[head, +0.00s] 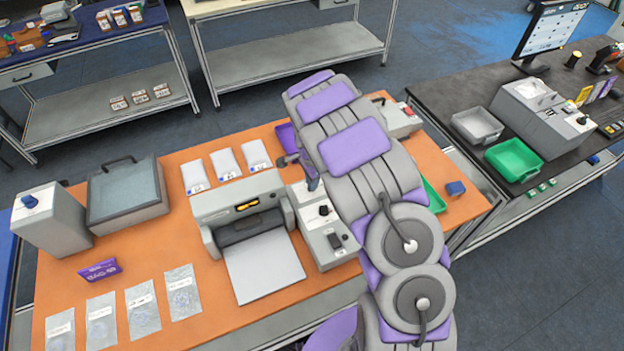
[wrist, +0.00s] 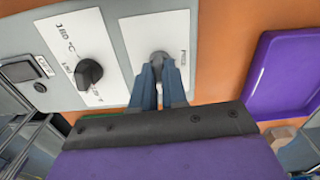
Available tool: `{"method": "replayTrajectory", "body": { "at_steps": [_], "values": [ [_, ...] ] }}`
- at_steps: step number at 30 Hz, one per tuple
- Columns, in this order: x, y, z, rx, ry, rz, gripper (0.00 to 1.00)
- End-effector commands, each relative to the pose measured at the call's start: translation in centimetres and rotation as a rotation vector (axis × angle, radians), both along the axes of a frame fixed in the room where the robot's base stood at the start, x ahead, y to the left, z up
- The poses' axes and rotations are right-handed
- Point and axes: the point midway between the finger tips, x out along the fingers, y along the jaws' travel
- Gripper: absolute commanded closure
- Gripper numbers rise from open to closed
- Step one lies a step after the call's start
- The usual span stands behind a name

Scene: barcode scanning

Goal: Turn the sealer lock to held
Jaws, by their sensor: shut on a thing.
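The sealer (head: 345,249) is a grey box with white panels on the orange table. It also shows in the wrist view (wrist: 38,42). Its lock knob (wrist: 160,58), small and grey, sits on a white panel with a side label too small to read surely. My gripper (wrist: 160,80) is shut on this knob, and its blue-grey fingers hide much of it, so its exact angle is hard to tell. In the head view my gripper (head: 311,184) is at the sealer's far end, partly hidden by my arm. A black dial (wrist: 90,72) with temperature marks sits beside the lock panel.
A purple tray (wrist: 282,60) lies right of the sealer in the wrist view. A printer-like machine (head: 240,208) stands close left of the sealer in the head view. Clear bags (head: 142,308) lie at the front left. A green tray (head: 433,197) is partly behind my arm.

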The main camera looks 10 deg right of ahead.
Motion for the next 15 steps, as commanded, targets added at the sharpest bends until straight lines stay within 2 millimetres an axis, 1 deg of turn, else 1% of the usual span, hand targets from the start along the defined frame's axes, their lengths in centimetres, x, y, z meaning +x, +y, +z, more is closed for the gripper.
{"method": "replayTrajectory", "body": {
  "at_steps": [6,15],
  "values": [
    [-0.03,0.11,-0.06,0.001,0.001,-0.058,1.00],
    [0.02,0.12,-0.04,0.001,0.000,-0.075,1.00]
  ]
}}
